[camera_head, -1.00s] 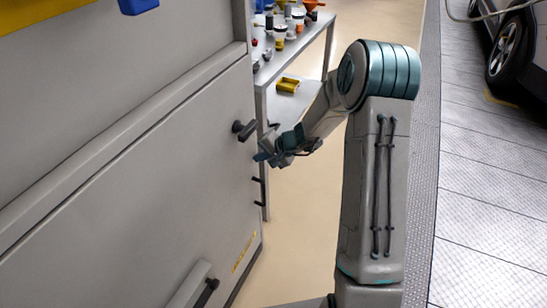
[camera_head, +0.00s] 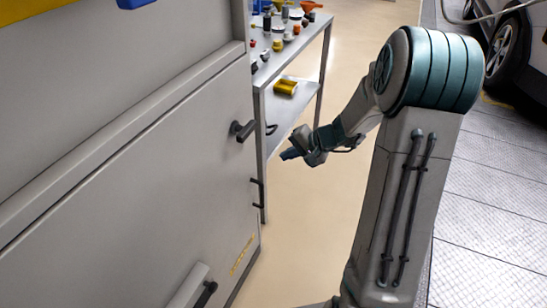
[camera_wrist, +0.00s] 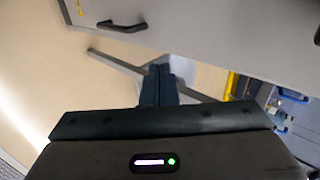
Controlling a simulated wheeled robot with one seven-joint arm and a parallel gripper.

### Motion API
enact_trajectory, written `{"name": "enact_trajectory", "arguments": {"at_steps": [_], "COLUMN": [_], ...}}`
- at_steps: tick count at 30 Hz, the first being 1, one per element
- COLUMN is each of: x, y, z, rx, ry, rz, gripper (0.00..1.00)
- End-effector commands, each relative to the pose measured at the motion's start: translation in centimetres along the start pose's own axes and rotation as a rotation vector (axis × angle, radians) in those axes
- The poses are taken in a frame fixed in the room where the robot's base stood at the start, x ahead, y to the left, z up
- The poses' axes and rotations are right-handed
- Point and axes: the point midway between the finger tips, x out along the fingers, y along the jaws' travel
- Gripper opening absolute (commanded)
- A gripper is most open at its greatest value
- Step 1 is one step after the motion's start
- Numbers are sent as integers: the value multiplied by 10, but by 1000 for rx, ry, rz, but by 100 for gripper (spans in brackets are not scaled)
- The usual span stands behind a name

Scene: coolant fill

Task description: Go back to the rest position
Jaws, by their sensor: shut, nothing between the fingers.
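My gripper (camera_head: 284,156) is in the middle of the head view, to the right of a grey cabinet (camera_head: 120,170) and apart from it. Its fingers are together and empty. In the wrist view the two dark fingers of my gripper (camera_wrist: 160,72) lie side by side with nothing between them. A dark handle (camera_head: 243,131) on the cabinet front is to the left of my gripper, with a gap between them.
A metal shelf table (camera_head: 262,77) with bottles and small parts stands behind the cabinet. A yellow item (camera_head: 286,87) lies on its lower shelf. A car wheel (camera_head: 503,52) is at the upper right. Tan floor (camera_head: 305,215) is clear beside the cabinet.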

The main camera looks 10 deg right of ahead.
Motion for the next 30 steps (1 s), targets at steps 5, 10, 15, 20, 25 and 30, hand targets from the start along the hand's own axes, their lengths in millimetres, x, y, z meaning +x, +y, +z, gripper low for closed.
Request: {"name": "enact_trajectory", "arguments": {"at_steps": [5,10,15,20,25,30], "x": [-16,-19,-36,-76,-124,-176], "y": [0,-1,-22,-56,-79,-93], "z": [0,2,22,68,119,160], "rx": [-1,-3,-56,-171,-299,-419], "ry": [0,-3,-32,-88,-128,-130], "rz": [1,2,41,148,289,431], "gripper": [0,0,0,0,0,0]}}
